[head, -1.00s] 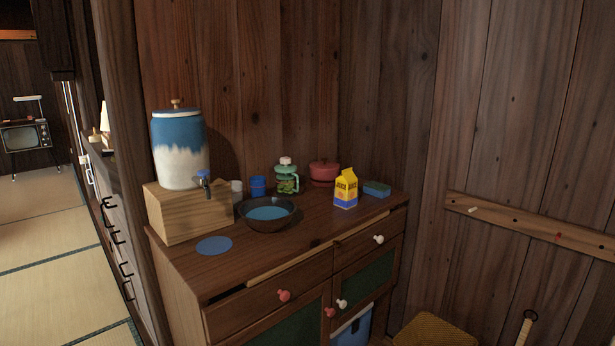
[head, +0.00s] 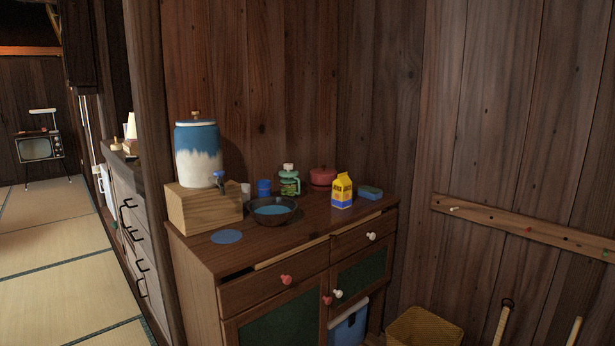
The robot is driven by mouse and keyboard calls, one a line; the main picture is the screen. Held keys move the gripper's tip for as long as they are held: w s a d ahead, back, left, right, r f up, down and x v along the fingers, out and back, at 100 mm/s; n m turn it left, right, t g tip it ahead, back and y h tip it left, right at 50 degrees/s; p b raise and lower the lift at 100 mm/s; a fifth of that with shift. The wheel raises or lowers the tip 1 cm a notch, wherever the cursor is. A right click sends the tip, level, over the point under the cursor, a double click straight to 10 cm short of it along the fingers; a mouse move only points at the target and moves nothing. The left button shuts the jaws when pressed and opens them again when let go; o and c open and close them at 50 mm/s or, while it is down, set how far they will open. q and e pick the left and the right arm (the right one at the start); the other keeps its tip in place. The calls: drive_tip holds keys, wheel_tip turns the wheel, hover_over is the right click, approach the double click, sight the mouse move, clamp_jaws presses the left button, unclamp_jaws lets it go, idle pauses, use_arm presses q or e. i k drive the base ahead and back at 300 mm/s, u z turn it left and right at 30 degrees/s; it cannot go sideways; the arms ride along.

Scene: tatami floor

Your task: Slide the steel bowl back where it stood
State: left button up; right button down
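A dark round bowl (head: 272,211), the only bowl in view, stands upright on the wooden cabinet top (head: 300,236). Blue shows inside it; I cannot tell whether this is liquid or lining. It stands in front of and right of the wooden block under the dispenser. A flat blue disc (head: 227,237) lies on the cabinet top to its left, apart from it. Neither of my grippers shows in the head view.
A blue and white dispenser (head: 198,155) with a tap stands on a wooden block (head: 205,208). Behind the bowl are blue cups (head: 264,188), a green jar (head: 289,182) and a red pot (head: 322,178). A yellow carton (head: 342,191) and a blue sponge (head: 370,192) stand right.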

sight(271, 211)
drive_tip(key=z, duration=1.5)
drive_tip(key=i, duration=0.1)
drive_tip(key=u, duration=3.05)
drive_tip(key=i, duration=1.45)
drive_tip(key=z, duration=4.1)
drive_tip(key=k, duration=0.1)
drive_tip(key=u, duration=2.85)
drive_tip(key=i, duration=0.15)
drive_tip(key=z, duration=1.95)
